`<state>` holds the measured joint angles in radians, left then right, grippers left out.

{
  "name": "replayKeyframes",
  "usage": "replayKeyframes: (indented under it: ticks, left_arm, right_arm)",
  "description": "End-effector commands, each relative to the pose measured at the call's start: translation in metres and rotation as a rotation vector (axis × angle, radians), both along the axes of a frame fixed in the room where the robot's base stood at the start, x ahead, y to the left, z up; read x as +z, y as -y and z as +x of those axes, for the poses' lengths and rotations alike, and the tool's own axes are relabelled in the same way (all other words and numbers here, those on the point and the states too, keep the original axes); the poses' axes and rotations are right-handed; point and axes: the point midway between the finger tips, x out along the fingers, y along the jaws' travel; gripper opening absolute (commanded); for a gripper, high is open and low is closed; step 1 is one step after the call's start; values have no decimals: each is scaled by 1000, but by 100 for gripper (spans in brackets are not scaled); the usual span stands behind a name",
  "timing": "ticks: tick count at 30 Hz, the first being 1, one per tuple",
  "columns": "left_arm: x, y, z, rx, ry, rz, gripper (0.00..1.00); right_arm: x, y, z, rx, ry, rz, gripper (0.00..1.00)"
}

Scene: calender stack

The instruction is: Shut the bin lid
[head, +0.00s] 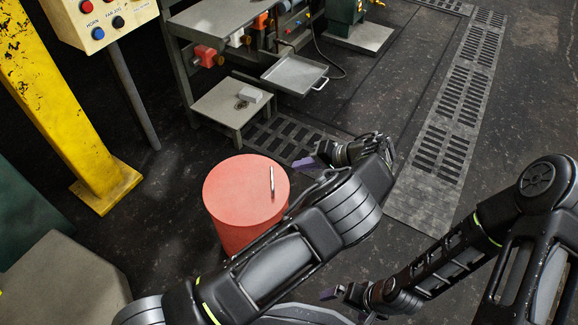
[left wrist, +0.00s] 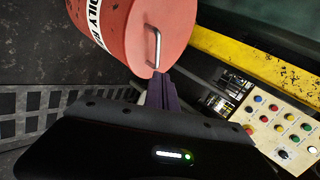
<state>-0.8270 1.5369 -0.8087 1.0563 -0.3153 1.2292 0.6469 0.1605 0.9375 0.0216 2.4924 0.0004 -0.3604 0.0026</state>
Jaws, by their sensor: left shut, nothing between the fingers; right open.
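The red bin (head: 240,235) stands on the floor left of my left arm. Its round red lid (head: 232,190) looks flat on top, with a metal handle (head: 272,181) near the right edge. In the left wrist view the bin (left wrist: 115,35) shows a white label, and the lid (left wrist: 175,22) and handle (left wrist: 154,47) are just beyond my fingertips. My left gripper (head: 308,163) is shut and empty, to the right of the bin; its purple fingers (left wrist: 160,80) appear just below the handle; contact is unclear. My right gripper (head: 335,293) is open, low in the head view.
A grey bench (head: 232,105) with a tray (head: 294,74) stands behind the bin. A yellow post (head: 65,110) and a button panel (head: 105,22) are at the left. A grey block (head: 65,275) is at the lower left. Floor grates run along the right.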

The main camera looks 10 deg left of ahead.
Motion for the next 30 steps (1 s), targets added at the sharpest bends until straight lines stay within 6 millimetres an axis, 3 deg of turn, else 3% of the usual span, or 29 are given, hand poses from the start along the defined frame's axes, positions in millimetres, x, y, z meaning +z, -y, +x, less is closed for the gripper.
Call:
replayKeyframes:
  ticks: [3,9,30]
  left_arm:
    - [10,20,-2,-2,0,-1,0]
    - [17,36,-4,0,0,0,0]
    - [18,37,-4,0,0,0,0]
  right_arm:
    - [3,0,-1,1,-2,0,100]
    - [3,0,-1,2,-1,1,100]
    - [3,0,-1,2,-1,1,100]
